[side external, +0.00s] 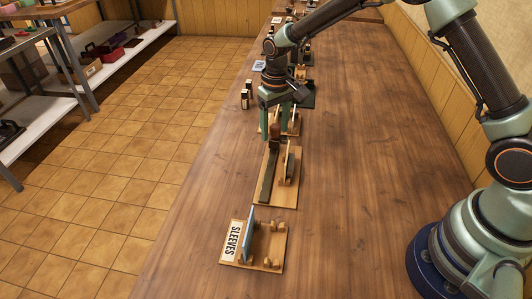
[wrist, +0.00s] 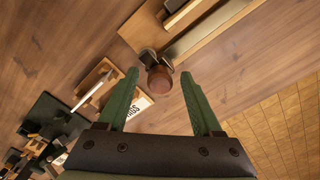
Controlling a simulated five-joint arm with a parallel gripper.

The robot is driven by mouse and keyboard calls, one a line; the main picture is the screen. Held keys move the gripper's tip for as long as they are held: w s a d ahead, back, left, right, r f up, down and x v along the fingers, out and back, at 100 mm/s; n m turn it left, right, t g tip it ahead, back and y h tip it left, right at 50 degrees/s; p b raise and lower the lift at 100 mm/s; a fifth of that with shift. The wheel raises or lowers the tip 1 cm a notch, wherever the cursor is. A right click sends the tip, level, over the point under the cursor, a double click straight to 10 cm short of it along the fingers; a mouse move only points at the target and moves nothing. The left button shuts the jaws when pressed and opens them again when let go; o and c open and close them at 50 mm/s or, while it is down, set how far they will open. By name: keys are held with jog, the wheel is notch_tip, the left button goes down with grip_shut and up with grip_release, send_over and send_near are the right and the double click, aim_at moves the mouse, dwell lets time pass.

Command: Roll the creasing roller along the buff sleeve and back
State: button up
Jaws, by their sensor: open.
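My gripper (side external: 275,133) points down over the far end of a wooden press board (side external: 284,198). Its two green fingers are open in the wrist view (wrist: 159,76). A round brown knob (wrist: 159,80) on a dark mount lies between the fingertips in that picture, with gaps on both sides; I cannot tell its height relative to them. The knob also shows in the side view (side external: 274,131). A long dark bar (side external: 267,180) runs along the board. I cannot make out a separate creasing roller or a buff sleeve.
A wooden rack labelled SLEEVES (side external: 231,241) stands nearest the camera, holding a blue sheet (side external: 249,233). Another small labelled stand (wrist: 98,85) and a dark tray (wrist: 58,122) lie beyond the press. Small dark-and-light blocks (side external: 246,97) stand near the left table edge.

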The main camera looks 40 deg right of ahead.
jog(key=shift+f, duration=0.1)
grip_shut()
dwell(1.4)
